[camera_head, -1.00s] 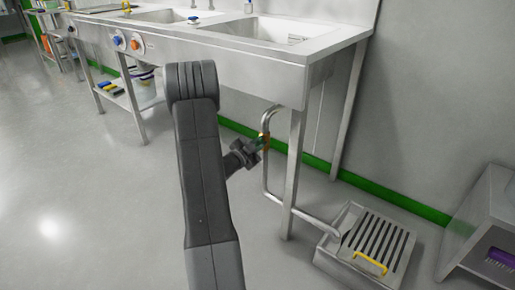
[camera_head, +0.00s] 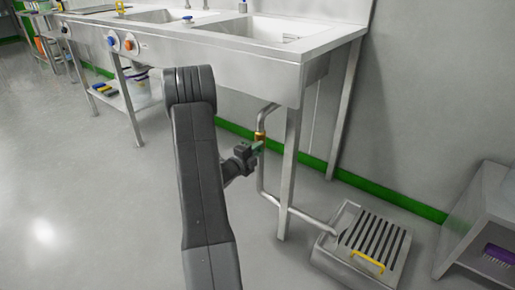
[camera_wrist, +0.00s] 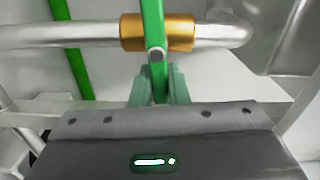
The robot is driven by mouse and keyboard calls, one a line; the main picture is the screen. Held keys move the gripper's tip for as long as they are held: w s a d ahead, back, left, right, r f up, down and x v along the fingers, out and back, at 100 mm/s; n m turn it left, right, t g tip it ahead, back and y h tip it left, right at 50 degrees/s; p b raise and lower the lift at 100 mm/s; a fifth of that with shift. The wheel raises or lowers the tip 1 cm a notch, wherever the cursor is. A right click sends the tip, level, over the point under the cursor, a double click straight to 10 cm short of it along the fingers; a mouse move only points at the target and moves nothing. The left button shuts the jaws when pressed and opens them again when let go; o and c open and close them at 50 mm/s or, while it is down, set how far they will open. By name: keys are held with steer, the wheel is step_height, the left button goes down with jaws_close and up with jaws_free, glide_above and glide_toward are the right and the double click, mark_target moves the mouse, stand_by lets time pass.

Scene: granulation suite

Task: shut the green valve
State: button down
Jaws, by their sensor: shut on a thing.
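The green valve has a brass body (camera_head: 260,136) on a grey pipe under the sink, and it also shows in the wrist view (camera_wrist: 131,32). Its green lever (camera_wrist: 152,20) crosses the pipe in the wrist view, with a round bolt over it. My gripper (camera_wrist: 158,88) is shut on the lever, with one greenish finger on each side just below the brass body. In the head view my gripper (camera_head: 254,148) reaches the valve from the left. The lever's held end is partly hidden by the fingers.
A sink leg (camera_head: 288,175) stands just right of the pipe. The pipe (camera_head: 312,219) runs down to a grated floor drain (camera_head: 378,243) with a yellow handle. A grey cabinet (camera_head: 478,215) stands at the right. The floor at the left is clear.

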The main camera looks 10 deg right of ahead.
steer(key=shift+f+m, duration=0.2)
steer(key=shift+m, duration=0.4)
steer(key=c, duration=1.4)
jaws_free()
steer(key=p+v, duration=0.3)
steer(key=v, duration=1.1)
steer(key=shift+w+d, duration=0.1)
steer(key=shift+d, duration=0.1)
